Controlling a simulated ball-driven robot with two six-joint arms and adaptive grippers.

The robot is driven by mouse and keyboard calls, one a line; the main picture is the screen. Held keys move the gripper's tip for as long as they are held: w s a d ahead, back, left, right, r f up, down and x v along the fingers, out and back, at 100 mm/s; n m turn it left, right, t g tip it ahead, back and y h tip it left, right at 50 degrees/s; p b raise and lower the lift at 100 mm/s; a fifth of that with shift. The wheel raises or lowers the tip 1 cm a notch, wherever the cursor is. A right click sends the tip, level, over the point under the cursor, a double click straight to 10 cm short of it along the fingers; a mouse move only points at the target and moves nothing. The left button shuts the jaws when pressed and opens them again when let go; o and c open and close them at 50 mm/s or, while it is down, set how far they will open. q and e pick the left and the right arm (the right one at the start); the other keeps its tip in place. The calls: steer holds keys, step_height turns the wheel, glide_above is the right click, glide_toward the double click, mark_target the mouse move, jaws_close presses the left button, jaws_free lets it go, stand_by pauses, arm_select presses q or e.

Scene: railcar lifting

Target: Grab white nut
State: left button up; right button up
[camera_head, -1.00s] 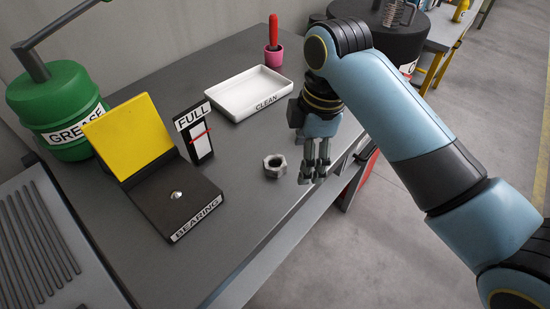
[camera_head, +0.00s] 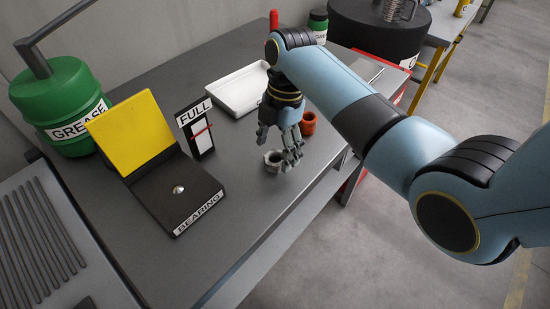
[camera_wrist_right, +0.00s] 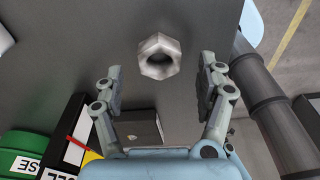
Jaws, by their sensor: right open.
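The white nut (camera_head: 273,160), a pale hexagonal ring, lies flat on the grey workbench. My right gripper (camera_head: 288,164) is open, pointing down, with its fingers close beside the nut's right side in the head view. In the right wrist view the nut (camera_wrist_right: 159,43) appears between the open fingers of the right gripper (camera_wrist_right: 161,64), nearer their tips, and nothing is held. Whether the fingers touch it I cannot tell. My left gripper is not in view.
A white tray (camera_head: 225,101) lies behind the gripper, partly covered by my arm. The black bearing box (camera_head: 172,200) with yellow lid (camera_head: 131,133) and the FULL gauge (camera_head: 201,140) stand left. Bench between box and nut is clear.

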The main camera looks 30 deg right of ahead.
mark_target(275, 161)
steer(key=shift+f, duration=1.35)
steer(key=c, duration=1.4)
steer(key=shift+r, duration=0.1)
steer(key=shift+c, duration=0.2)
